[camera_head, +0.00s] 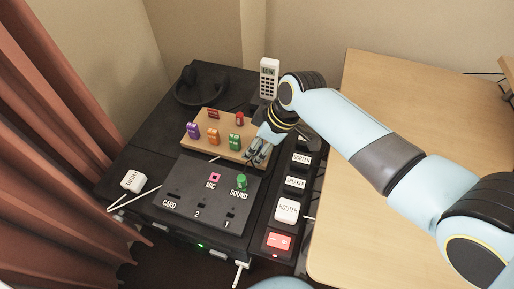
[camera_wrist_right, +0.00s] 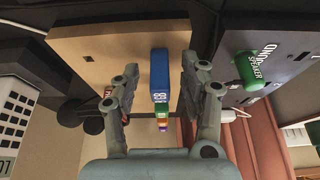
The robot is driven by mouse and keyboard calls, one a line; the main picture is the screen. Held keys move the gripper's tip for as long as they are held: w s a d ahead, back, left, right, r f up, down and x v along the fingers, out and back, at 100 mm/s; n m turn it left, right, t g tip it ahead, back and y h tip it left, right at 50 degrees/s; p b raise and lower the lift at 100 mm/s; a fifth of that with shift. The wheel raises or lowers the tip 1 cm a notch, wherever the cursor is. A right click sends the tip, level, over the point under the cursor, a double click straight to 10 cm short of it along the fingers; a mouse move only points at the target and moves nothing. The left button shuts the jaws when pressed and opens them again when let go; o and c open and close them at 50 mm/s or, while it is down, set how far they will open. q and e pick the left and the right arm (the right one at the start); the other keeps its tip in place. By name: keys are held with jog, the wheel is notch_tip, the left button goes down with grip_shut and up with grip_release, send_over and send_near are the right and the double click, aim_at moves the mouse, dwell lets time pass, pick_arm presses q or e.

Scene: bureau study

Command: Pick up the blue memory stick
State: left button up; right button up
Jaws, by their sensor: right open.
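The blue memory stick (camera_wrist_right: 159,75) stands on the wooden board (camera_head: 193,116) and shows upright in the right wrist view. My right gripper (camera_head: 256,153) is at the board's right end. In the wrist view its open fingers (camera_wrist_right: 160,84) lie on either side of the stick, with a gap on both sides. In the head view the gripper hides the blue stick. The purple (camera_head: 193,130), orange (camera_head: 213,136), green (camera_head: 235,142) and red (camera_head: 239,118) sticks stand on the same board. My left gripper is not in view.
A black panel (camera_head: 180,205) with a green sound plug (camera_head: 241,181) lies in front of the board. A strip of labelled plugs (camera_head: 287,211) runs on its right. A white phone-like handset (camera_head: 269,78) and headphones (camera_head: 186,98) are behind. A bare wooden desk (camera_head: 365,95) is at right.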

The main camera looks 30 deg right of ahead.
jog(key=shift+c, duration=0.6)
grip_shut()
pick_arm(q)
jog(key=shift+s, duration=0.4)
